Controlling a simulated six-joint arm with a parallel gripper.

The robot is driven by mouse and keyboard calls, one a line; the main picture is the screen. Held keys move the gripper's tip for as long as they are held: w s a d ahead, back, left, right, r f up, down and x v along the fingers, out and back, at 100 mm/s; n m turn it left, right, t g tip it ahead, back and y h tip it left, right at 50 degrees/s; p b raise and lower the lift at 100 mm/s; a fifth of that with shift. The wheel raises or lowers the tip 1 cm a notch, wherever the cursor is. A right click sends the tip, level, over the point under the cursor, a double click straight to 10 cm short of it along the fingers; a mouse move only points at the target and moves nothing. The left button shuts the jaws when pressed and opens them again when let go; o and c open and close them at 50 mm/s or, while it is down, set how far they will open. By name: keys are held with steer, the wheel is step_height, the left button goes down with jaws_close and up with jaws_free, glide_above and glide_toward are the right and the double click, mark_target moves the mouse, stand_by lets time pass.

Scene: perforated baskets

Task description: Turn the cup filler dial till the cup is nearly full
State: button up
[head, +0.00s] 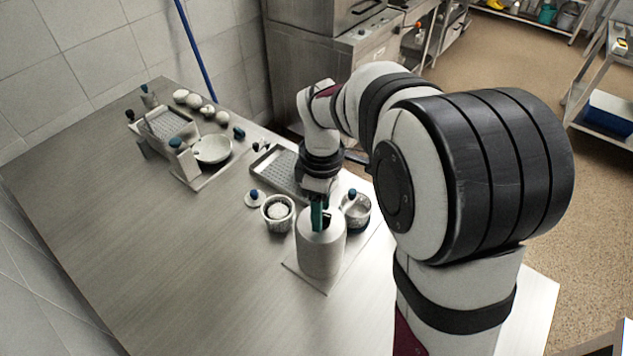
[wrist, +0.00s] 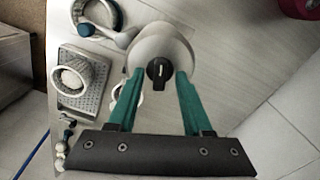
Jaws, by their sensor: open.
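The cup filler (head: 320,252) is a pale, rounded cylinder on a thin base plate on the table. Its black dial (wrist: 158,73) with a light mark shows on top in the wrist view. My gripper (wrist: 158,74) is open, with its green fingers on either side of the dial and a gap visible to each side. In the head view my gripper (head: 318,215) points down at the filler's top and hides the dial. A pale rim shows partly behind the left finger in the wrist view; I cannot tell whether it is the cup. No fill level is visible.
A perforated basket (head: 278,221) with white contents stands left of the filler. A small pan (head: 357,214) stands behind it to the right. A perforated tray (head: 283,172) lies behind them. The table's left front is clear.

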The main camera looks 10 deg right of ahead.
jaws_close()
steer(key=shift+m, duration=0.3)
stand_by(0.3)
steer(key=m, duration=0.3)
steer(key=shift+m, duration=0.3)
steer(key=m, duration=0.3)
steer(key=shift+m, duration=0.4)
steer(key=m, duration=0.4)
steer(key=shift+m, duration=1.8)
jaws_free()
